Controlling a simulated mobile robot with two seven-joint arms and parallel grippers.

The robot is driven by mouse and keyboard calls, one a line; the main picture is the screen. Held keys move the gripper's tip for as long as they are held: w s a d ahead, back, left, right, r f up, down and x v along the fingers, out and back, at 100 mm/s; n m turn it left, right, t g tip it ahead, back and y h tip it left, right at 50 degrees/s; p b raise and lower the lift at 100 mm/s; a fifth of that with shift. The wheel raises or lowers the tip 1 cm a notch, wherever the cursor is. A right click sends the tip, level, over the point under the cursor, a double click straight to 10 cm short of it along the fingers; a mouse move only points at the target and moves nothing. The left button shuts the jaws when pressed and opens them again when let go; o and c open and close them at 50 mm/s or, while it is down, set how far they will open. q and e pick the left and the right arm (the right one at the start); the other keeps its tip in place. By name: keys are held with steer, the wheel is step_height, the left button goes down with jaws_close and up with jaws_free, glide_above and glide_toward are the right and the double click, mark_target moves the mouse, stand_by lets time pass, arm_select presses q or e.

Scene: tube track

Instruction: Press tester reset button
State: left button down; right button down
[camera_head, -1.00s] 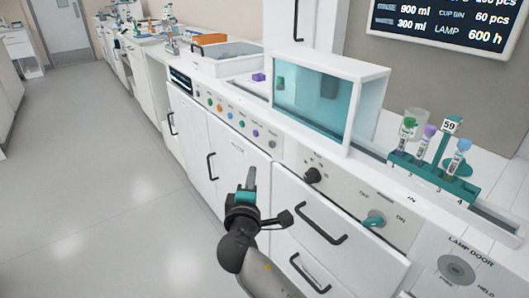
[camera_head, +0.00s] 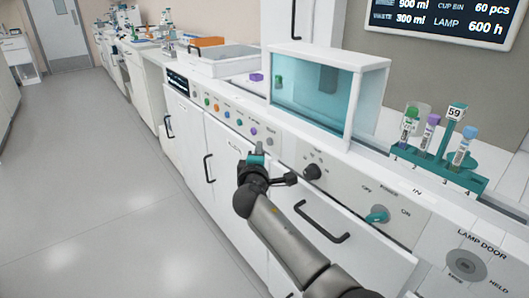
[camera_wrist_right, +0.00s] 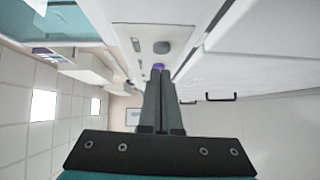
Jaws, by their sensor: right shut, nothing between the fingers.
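The tester's front panel carries a row of small coloured buttons, among them a green one (camera_head: 207,101), an orange one (camera_head: 216,107), a purple one (camera_head: 253,131) and a larger grey one (camera_head: 271,142). Their labels are too small to read, so I cannot tell which is reset. My right gripper (camera_head: 257,154) is shut and empty, just in front of the panel below the purple button. In the wrist view its fingers (camera_wrist_right: 160,75) point along the panel, tips by the purple button (camera_wrist_right: 158,67); contact cannot be told. The grey button (camera_wrist_right: 163,47) lies beyond the tips. My left gripper is out of view.
A dark knob (camera_head: 312,172) and a teal switch (camera_head: 377,214) sit on the panel to the right, with a round lamp-door button (camera_head: 465,265) further right. Cabinet handles (camera_head: 321,222) stick out below. A teal tube rack (camera_head: 440,168) and a glass-sided box (camera_head: 322,98) stand on top.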

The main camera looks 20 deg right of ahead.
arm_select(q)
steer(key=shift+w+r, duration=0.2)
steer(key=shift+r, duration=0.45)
arm_select(e)
steer(key=shift+w+d, duration=0.25)
steer(key=shift+d, duration=0.25)
steer(key=shift+w+d, duration=0.2)
steer(key=shift+d, duration=0.25)
